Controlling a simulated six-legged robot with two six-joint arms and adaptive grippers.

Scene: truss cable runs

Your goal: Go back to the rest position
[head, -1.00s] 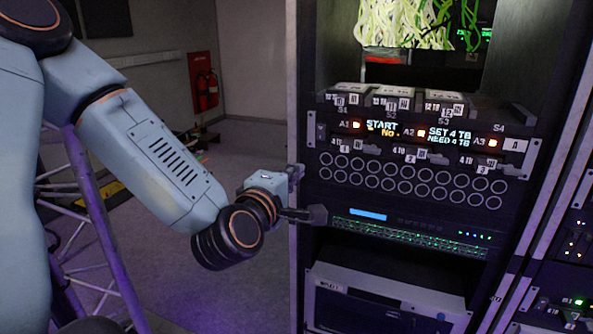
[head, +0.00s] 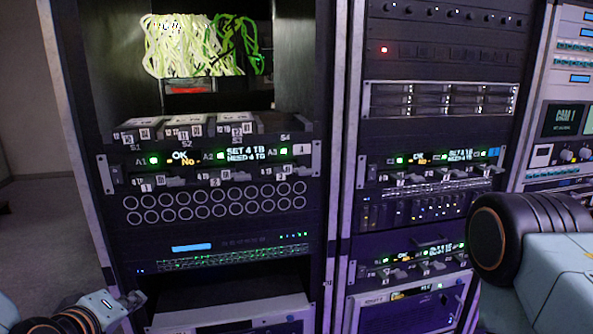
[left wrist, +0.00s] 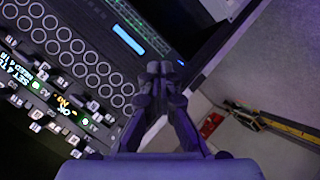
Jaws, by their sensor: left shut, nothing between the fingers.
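My left gripper (head: 135,300) is low at the left of the head view, in front of the left rack's lower part. In the left wrist view its two dark fingers (left wrist: 160,70) are together with nothing between them. They appear apart from the rack front. My right arm (head: 535,245) comes in at the right edge of the head view. Its gripper is out of view.
A second rack (head: 430,100) stands to the right. Open floor (head: 45,235) lies left of the racks.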

